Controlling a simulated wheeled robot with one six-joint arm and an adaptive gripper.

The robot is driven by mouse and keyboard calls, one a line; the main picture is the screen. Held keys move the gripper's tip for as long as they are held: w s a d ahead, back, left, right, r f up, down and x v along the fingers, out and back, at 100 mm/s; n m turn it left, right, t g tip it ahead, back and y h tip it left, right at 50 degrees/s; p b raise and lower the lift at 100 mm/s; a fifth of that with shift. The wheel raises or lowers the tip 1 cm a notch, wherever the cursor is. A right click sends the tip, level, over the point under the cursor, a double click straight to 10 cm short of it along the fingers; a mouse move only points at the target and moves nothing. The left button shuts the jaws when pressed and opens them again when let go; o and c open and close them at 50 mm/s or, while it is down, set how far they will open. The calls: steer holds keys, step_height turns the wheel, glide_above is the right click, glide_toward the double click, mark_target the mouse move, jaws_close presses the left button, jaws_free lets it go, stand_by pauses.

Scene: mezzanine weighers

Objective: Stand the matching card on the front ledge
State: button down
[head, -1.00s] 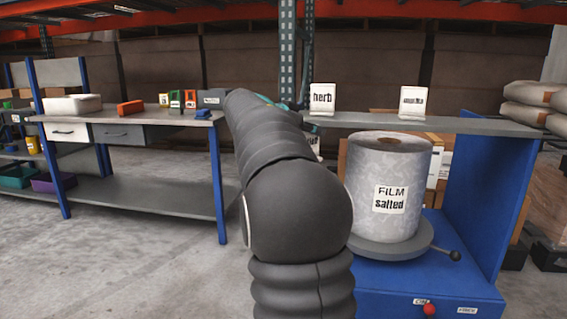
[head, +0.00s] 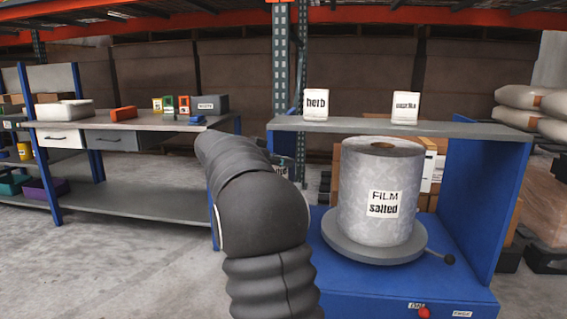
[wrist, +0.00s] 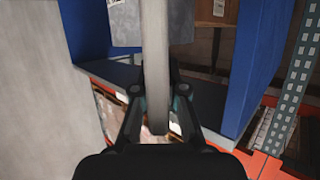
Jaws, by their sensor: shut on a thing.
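My gripper (wrist: 157,108) is shut on a thin pale card (wrist: 156,60), seen edge-on between the fingers in the wrist view. In the head view my arm mostly hides the gripper; a small pale patch with dark marks shows beside it below the grey ledge (head: 450,129), too small to read. On that ledge stand an upright white card reading "herb" (head: 316,103) and another white card (head: 405,106) whose word is blurred. Below it, a film roll (head: 378,170) labelled "FILM salted" stands on a round grey turntable (head: 400,256).
The turntable is on a blue stand (head: 340,293) with a blue side panel (head: 484,195) and a red knob (head: 424,312). At left, a workbench (head: 140,126) holds a white tray (head: 65,109), an orange box (head: 123,113) and a grey box (head: 209,103). The ledge is clear between the cards.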

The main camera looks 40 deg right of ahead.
steer(key=shift+f, duration=0.15)
steer(key=c, duration=1.2)
jaws_free()
steer(key=shift+r, duration=0.3)
steer(key=v, duration=1.2)
steer(key=shift+f, duration=0.1)
